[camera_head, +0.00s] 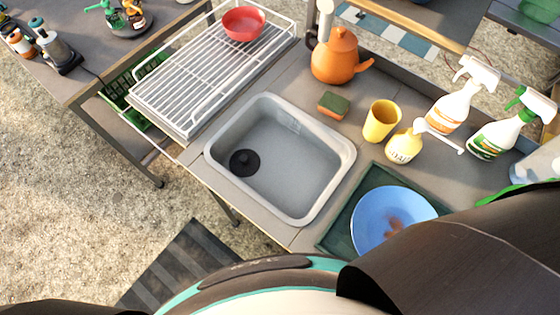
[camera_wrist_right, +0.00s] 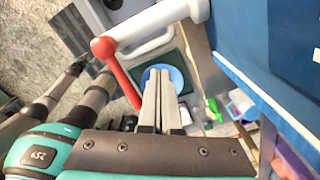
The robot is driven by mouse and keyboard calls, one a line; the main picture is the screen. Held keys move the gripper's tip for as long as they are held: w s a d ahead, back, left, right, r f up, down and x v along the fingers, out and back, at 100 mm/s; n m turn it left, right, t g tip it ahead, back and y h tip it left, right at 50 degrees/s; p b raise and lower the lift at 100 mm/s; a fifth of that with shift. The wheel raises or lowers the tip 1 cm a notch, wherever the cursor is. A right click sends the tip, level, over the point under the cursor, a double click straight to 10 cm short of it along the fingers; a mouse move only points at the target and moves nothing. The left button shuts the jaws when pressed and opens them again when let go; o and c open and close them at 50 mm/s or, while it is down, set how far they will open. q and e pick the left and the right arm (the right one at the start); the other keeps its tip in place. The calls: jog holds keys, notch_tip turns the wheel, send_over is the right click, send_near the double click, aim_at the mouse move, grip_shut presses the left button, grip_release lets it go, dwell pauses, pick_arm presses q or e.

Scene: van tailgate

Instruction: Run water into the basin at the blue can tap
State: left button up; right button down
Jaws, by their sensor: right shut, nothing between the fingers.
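The grey basin (camera_head: 300,155) is set in the worktop in the head view. A black round stopper or drain piece (camera_head: 245,163) lies in its left corner, and I see no water in it. In the right wrist view a large blue can (camera_wrist_right: 270,45) fills the upper right. A white tap pipe (camera_wrist_right: 165,22) and a long red lever (camera_wrist_right: 121,75) show at the top. My right gripper (camera_wrist_right: 162,78) is shut and empty, its fingers just right of the lever's lower end; I cannot tell if they touch. My left gripper is not in view.
A blue bowl (camera_head: 372,215) sits on a green tray (camera_head: 340,225) beside the basin. A yellow cup (camera_head: 382,120), sponge (camera_head: 334,105), orange teapot (camera_head: 338,60) and spray bottles (camera_head: 452,105) stand behind. A white rack (camera_head: 205,90) with a red bowl (camera_head: 243,23) is at left.

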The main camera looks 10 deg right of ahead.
jog(key=shift+a, duration=0.15)
jog(key=shift+s+a+b, duration=1.45)
jog(key=shift+s+a, duration=0.6)
jog(key=shift+a, duration=1)
notch_tip(320, 180, up, 5)
jog(key=p, duration=0.3)
jog(key=shift+w+d+f, duration=0.1)
jog(key=shift+w+d, duration=0.05)
jog(key=shift+w+a+p, duration=0.15)
jog(key=shift+w+a, duration=0.05)
jog(key=shift+a, duration=0.75)
jog(key=shift+w+a+p, duration=0.15)
jog(key=shift+w+a, duration=0.1)
jog(key=shift+a, duration=0.7)
jog(key=shift+w+a+p, duration=0.15)
jog(key=shift+w+a, duration=0.05)
jog(key=shift+a, duration=0.75)
